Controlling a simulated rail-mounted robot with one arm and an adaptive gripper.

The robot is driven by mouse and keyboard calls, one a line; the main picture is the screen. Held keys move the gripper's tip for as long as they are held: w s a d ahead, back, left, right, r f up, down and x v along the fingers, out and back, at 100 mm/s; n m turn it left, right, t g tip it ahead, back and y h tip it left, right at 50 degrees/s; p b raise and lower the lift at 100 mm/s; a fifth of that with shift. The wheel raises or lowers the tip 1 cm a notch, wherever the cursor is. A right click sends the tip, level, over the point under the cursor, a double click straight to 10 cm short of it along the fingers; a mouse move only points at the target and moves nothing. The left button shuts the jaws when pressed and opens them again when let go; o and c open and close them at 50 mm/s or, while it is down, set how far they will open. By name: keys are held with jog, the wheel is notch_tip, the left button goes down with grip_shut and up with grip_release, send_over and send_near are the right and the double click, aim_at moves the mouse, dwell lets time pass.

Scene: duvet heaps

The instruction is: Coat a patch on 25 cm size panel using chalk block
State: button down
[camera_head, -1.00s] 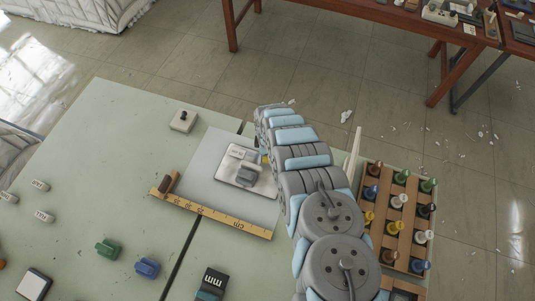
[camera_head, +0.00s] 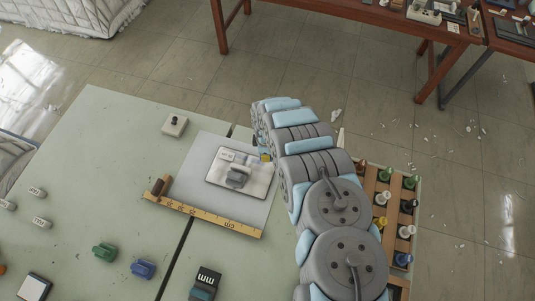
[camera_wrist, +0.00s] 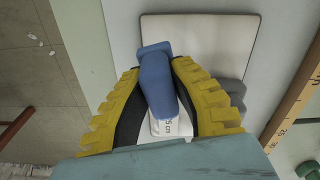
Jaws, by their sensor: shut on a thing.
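The panel (camera_head: 262,188) is a pale, rounded square on a grey sheet on the table; it also shows in the wrist view (camera_wrist: 213,35). A small tag reading "25 cm" (camera_wrist: 171,126) is at it, partly covered by my fingers. My gripper (camera_wrist: 159,88) has yellow-padded fingers and is shut on a blue block (camera_wrist: 157,78), taken to be the chalk block, over the panel. I cannot tell whether the block touches the panel. In the head view my arm hides most of the gripper.
A yellow cm ruler (camera_head: 208,211) lies along the grey sheet's near edge, with a brown block (camera_head: 160,186) at its left end. A rack of coloured pegs (camera_head: 369,188) stands right of my arm. Green (camera_head: 104,252) and blue (camera_head: 143,269) pieces lie at the front left.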

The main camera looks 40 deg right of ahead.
jog(key=shift+s+r+p, duration=0.1)
jog(key=shift+r+p, duration=0.5)
jog(key=shift+r, duration=0.5)
jog(key=shift+f+b, duration=0.25)
jog(key=shift+b, duration=0.2)
jog(key=shift+b, duration=0.3)
